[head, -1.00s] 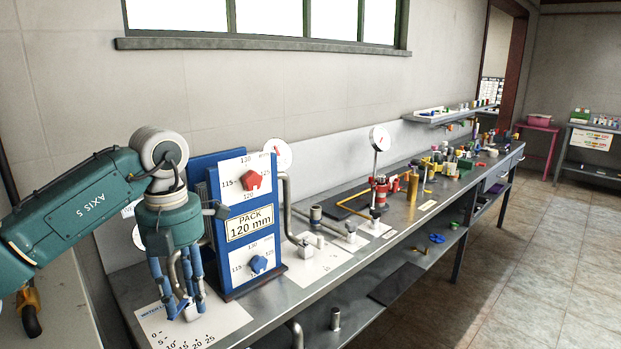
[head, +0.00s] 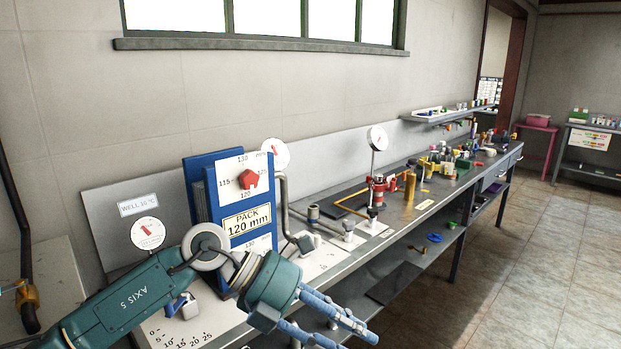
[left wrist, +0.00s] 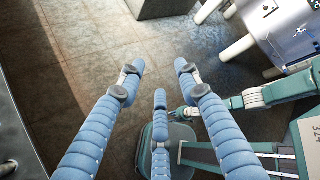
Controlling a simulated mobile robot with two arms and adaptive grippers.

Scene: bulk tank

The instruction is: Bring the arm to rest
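My left arm comes in from the left, low in the head view, in front of the bench. Its gripper (head: 345,330) points down and right, past the bench's front edge, and its fingers run towards the bottom of the frame. In the left wrist view the blue fingers (left wrist: 158,78) are spread apart with nothing between them, and the tiled floor shows beyond. A small blue and grey fitting (head: 185,306) stands on the bench behind the arm, partly hidden by it.
The metal bench (head: 330,285) runs away to the right. On it stand the blue pack panel (head: 201,190) with a red knob (head: 248,180), pipes and a red valve (head: 379,190). A round gauge (head: 148,233) is near the arm. The floor (head: 500,290) at right is clear.

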